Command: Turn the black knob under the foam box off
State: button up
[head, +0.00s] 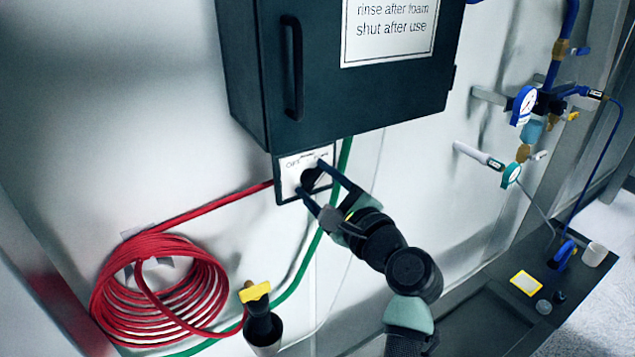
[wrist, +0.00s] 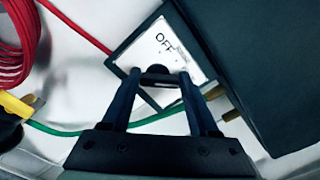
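The black knob (head: 311,179) sits on a white, dark-framed plate (head: 290,176) under the dark foam box (head: 360,100). In the wrist view the knob (wrist: 157,70) shows between my fingers, and the plate (wrist: 172,58) carries the word OFF. Which way the knob points is hard to tell. My gripper (head: 312,177) has its fingers spread, one on each side of the knob. In the wrist view, my gripper (wrist: 160,78) shows wide-set fingertips at the plate. Whether they touch the knob cannot be made out.
A coiled red hose (head: 160,290) hangs at left, its line running to the plate. A green hose (head: 300,255) passes behind my gripper. A yellow-topped nozzle (head: 257,300) sits in a holder below. Gauges and valves (head: 525,105) are on the right wall. The box overhangs the plate.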

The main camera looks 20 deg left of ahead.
jog(key=c, duration=0.7)
jog(key=shift+f+n+b, duration=0.1)
jog(key=shift+n+b, duration=0.2)
jog(key=shift+b, duration=0.1)
jog(key=n+b, duration=0.2)
jog(key=b, duration=0.1)
jog(key=shift+a+f+n, duration=0.1)
jog(key=shift+f+n, duration=0.05)
jog(key=shift+n, duration=0.25)
jog(key=n+b, duration=0.5)
jog(key=shift+s+f+b, duration=0.15)
jog(key=shift+b, duration=0.25)
jog(key=n+b, duration=0.4)
jog(key=n, duration=0.1)
jog(key=shift+f+b, duration=0.1)
jog(key=shift+b, duration=0.25)
jog(key=n+b, duration=0.4)
jog(key=shift+n, duration=0.4)
